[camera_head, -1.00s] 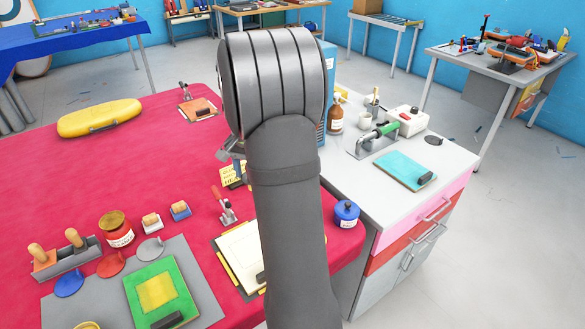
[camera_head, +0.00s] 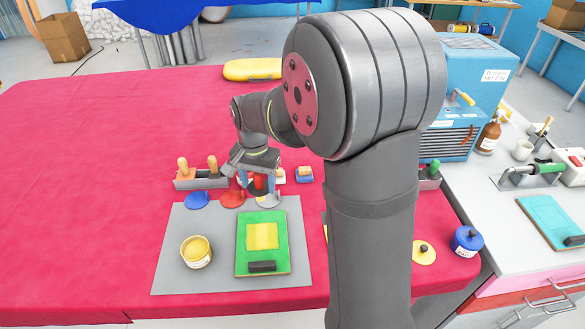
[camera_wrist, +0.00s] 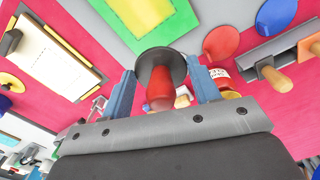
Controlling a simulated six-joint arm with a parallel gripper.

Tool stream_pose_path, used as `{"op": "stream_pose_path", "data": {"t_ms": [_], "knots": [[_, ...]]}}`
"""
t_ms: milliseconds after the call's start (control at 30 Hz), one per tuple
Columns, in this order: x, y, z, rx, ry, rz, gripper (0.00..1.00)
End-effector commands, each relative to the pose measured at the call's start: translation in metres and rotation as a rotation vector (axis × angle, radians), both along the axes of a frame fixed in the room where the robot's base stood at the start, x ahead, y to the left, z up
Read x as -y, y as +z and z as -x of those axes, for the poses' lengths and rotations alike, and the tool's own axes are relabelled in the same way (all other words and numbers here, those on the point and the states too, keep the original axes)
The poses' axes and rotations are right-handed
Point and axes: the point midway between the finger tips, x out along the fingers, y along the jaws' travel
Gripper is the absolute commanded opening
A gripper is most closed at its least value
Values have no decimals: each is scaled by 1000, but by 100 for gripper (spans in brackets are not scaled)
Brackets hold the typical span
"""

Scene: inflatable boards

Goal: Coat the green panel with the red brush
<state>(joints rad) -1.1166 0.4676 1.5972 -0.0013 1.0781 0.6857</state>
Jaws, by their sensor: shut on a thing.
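The green panel (camera_head: 243,258) lies on a grey mat (camera_head: 180,278) on the red-covered table. It has a yellow square in its middle and a black block at its near edge. Its edge also shows at the top of the wrist view (camera_wrist: 178,28). My gripper (camera_head: 258,182) is beyond the panel's far edge, above the table. It is shut on the red brush (camera_wrist: 160,92), whose red handle sits between the blue fingers. A dark round head shows at the brush's end. The brush is apart from the panel.
An open yellow paint tin (camera_head: 196,252) stands left of the panel. Blue (camera_head: 197,200) and red (camera_head: 233,197) discs lie beyond it. A grey rack (camera_head: 200,182) with tan-handled tools is behind them. A blue tin (camera_head: 466,241) stands at the right. The table's left is clear.

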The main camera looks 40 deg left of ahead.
Motion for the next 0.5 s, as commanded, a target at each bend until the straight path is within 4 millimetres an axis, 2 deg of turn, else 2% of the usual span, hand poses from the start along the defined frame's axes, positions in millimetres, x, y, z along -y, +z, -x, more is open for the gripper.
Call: {"op": "stream_pose_path", "data": {"t_ms": [100,200,500], "knots": [[-6,-1,20,0,38,-1,35],[-8,-2,27,0,52,-1,35],[-8,-18,28,0,55,0,35]]}}
